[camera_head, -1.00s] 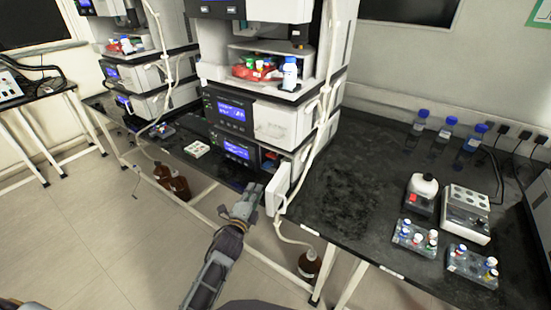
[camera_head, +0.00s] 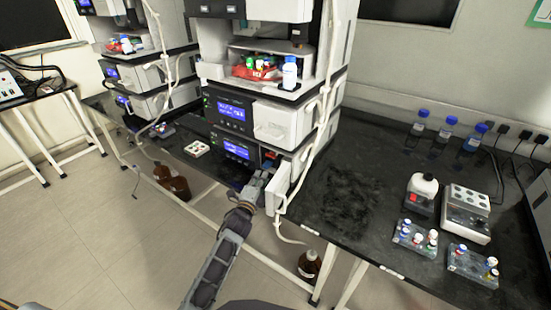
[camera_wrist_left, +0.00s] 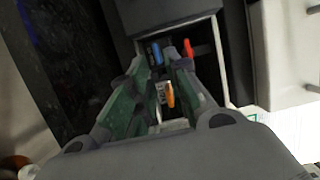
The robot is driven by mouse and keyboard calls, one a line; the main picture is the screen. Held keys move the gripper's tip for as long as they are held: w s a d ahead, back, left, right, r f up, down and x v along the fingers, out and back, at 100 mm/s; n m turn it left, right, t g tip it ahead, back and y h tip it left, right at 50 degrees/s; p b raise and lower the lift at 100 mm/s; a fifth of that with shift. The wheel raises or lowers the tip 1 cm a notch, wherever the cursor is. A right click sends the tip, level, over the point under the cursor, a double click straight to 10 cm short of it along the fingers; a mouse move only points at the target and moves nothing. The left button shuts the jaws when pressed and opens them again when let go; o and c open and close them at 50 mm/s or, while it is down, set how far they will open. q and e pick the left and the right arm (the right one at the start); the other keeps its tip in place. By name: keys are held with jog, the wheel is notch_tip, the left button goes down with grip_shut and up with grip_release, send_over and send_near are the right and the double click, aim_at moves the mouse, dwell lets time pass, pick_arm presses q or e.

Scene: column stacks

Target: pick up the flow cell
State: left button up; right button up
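The flow cell seems to be the small part with a white label and an orange fitting (camera_wrist_left: 170,96), seen between my fingers in the left wrist view. Blue (camera_wrist_left: 157,53) and red (camera_wrist_left: 188,48) fittings show just beyond it, in the dark open bay of a module. My left gripper (camera_wrist_left: 161,68) has its green-padded fingers apart, one on each side of the part. I cannot see clear contact. In the head view my left gripper (camera_head: 262,178) is at the bay of the lowest module, and hides most of it. My right gripper is not in view.
The white door (camera_head: 277,188) of the bay stands open right beside my left gripper. The instrument stack (camera_head: 279,122) rises above it. A white tube hangs along its right side. The black bench (camera_head: 340,200) is clear to the right, with vial racks (camera_head: 416,238) farther right.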

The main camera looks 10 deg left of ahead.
aim_at(267, 168)
pick_arm(q)
jog(key=shift+w, duration=0.8)
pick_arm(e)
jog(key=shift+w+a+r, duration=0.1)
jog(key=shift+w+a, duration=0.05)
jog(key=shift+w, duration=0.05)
pick_arm(q)
jog(key=shift+w, duration=0.1)
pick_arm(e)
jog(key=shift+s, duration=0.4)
pick_arm(q)
jog(key=shift+w+d, duration=0.25)
jog(key=shift+w, duration=0.5)
jog(key=shift+w+d+f, duration=0.15)
jog(key=shift+w+f, duration=0.05)
jog(key=shift+w, duration=1.5)
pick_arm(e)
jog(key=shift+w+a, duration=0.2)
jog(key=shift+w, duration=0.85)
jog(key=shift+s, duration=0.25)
